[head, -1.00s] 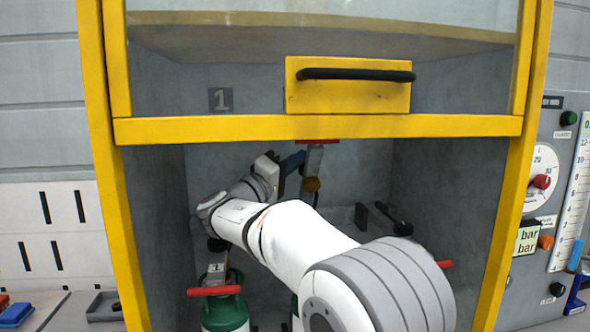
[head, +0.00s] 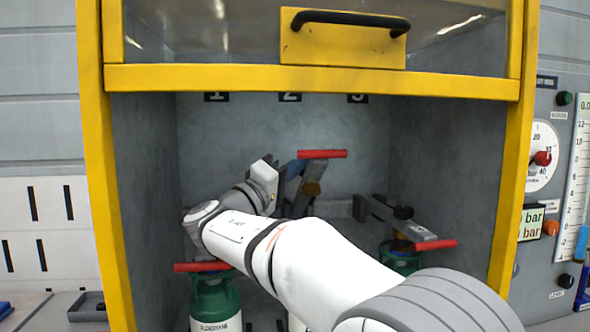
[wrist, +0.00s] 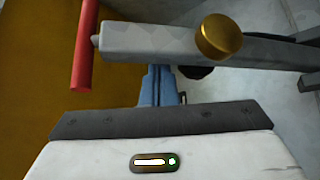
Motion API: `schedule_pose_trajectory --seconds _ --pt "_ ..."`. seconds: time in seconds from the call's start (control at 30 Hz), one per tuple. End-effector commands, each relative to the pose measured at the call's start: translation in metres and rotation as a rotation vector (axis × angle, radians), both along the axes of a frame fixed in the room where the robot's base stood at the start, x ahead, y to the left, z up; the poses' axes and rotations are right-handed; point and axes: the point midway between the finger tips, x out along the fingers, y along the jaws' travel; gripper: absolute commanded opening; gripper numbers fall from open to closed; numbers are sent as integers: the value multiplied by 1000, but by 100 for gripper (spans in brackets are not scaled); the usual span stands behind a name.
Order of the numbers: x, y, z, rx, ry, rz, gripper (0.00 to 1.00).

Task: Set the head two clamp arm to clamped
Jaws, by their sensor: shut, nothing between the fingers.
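The head two clamp arm is the middle one, a grey bar with a red handle (head: 322,154) and a brass knob (head: 311,189). It stands raised in the head view, its handle well above those of the two side arms. In the wrist view its grey bar (wrist: 150,42) crosses the top, with the red handle (wrist: 85,45) at left and the brass knob (wrist: 218,37) at right. My gripper (head: 294,168) is shut and empty beside the bar. Its blue fingers (wrist: 160,85) reach up to the bar's edge; contact is unclear.
The left clamp arm's red handle (head: 202,266) lies low above a green cylinder (head: 215,300). The right clamp arm's handle (head: 436,244) is also low, over another green cylinder (head: 400,258). A yellow-framed sash (head: 310,80) and side walls enclose the bay. A gauge panel (head: 560,180) stands right.

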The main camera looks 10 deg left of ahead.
Motion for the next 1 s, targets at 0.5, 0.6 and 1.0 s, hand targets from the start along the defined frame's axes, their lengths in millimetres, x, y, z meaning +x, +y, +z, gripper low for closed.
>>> schedule_pose_trajectory --seconds 0.5,0.6,1.0 --pt "0 0 48 4 -3 -1 0" --pt "0 0 67 4 -3 -1 0" --pt "0 0 100 -1 1 0 0"
